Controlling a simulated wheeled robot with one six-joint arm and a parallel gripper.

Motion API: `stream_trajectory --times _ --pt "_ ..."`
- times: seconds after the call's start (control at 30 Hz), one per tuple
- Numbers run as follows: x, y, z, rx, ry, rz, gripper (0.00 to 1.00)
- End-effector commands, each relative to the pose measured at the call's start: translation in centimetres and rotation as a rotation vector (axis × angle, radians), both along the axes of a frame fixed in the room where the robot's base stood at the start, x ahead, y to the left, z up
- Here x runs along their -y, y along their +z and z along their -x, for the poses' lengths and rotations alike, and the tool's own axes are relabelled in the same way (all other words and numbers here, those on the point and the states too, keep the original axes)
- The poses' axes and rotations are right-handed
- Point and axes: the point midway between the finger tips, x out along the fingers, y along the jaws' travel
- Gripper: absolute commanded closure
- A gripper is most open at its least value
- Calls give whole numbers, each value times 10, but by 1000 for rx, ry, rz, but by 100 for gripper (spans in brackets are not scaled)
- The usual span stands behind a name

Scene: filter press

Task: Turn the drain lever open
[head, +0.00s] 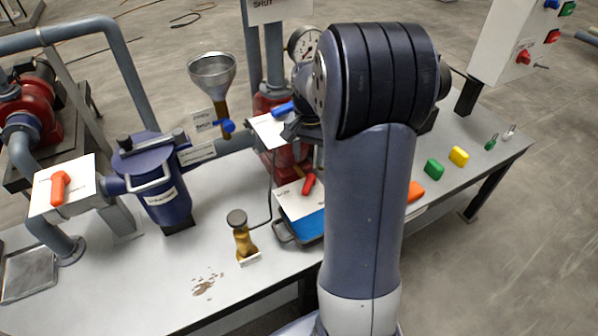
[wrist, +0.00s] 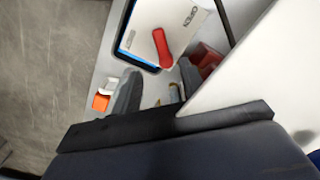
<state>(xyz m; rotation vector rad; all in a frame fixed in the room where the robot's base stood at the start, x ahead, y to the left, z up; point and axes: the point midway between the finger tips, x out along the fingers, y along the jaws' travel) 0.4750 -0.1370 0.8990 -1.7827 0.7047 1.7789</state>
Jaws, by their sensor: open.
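A red lever (head: 308,184) stands on a white plate (head: 296,200) above a blue-filled tray (head: 308,229), partly behind my arm. It is probably the drain lever, but its label is too small to read in the head view. In the wrist view the red lever (wrist: 162,46) lies slantwise on the plate, beside the printed word OPEN. My gripper (wrist: 157,71) is open and empty. Its two grey fingers point toward the red lever, which shows just beyond and between the fingertips, apart from them. In the head view my arm hides most of the gripper.
A blue lever (head: 283,107) on another white plate is close to my wrist. An orange lever (head: 59,188) is at the left. A blue pot (head: 160,180), a funnel (head: 212,72) and a brass sampler (head: 241,237) stand on the bench.

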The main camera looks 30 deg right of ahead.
Motion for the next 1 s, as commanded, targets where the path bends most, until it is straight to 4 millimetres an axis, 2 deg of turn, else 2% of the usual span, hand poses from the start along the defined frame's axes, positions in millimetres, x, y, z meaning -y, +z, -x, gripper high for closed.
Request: stream_trajectory --times 0.23,0.5,0.7,1.0 --pt "1 -20 1 -8 -22 -2 58" --pt "1 -71 1 -8 -20 -2 58" --pt "1 -100 0 -6 -20 -1 58" --pt "1 -111 0 -2 -19 -1 58"
